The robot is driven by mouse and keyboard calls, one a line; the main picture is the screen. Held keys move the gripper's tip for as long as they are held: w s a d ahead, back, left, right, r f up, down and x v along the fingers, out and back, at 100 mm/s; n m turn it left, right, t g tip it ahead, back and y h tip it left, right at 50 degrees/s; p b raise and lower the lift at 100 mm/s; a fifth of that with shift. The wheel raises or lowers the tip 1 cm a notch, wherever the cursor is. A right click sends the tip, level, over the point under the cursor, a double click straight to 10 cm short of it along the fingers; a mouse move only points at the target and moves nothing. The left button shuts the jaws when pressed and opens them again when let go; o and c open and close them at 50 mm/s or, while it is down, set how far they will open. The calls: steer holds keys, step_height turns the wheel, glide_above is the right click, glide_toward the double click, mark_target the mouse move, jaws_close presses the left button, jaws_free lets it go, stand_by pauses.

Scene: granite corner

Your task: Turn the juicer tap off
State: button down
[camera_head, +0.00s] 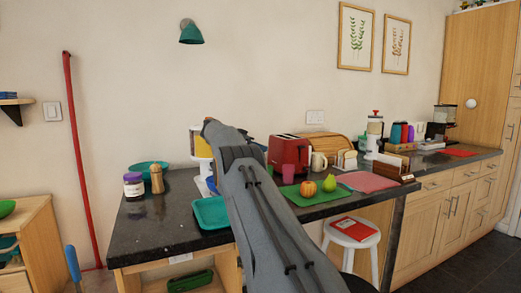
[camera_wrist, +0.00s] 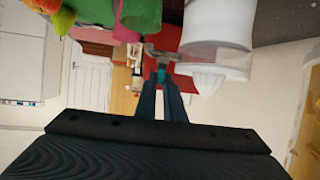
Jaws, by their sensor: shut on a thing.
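The white juicer (camera_head: 202,150) stands on the dark counter in the head view, partly hidden behind my arm. In the wrist view its white body (camera_wrist: 217,28) is at the top, with a white domed part (camera_wrist: 208,78) below it. A grey tap (camera_wrist: 168,55) with a small teal lever (camera_wrist: 161,74) sticks out from the juicer's side. My gripper (camera_wrist: 160,82) has its two dark fingers close together at the tap, shut on the teal lever. In the head view my arm hides the gripper and the tap.
A red toaster (camera_head: 288,154), a pink cup (camera_head: 288,174) and a green board (camera_head: 301,199) with fruit are to the right. A green cup (camera_wrist: 141,14) is near the tap.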

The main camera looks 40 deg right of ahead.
steer(key=c, duration=1.9)
jaws_free()
steer(key=shift+w+a+r, duration=0.1)
steer(key=shift+w+a, duration=0.05)
steer(key=shift+a, duration=0.2)
steer(key=shift+o, duration=0.2)
steer(key=shift+d, duration=0.2)
steer(key=v, duration=0.7)
steer(key=shift+a+b, duration=0.35)
steer(key=shift+r, duration=0.1)
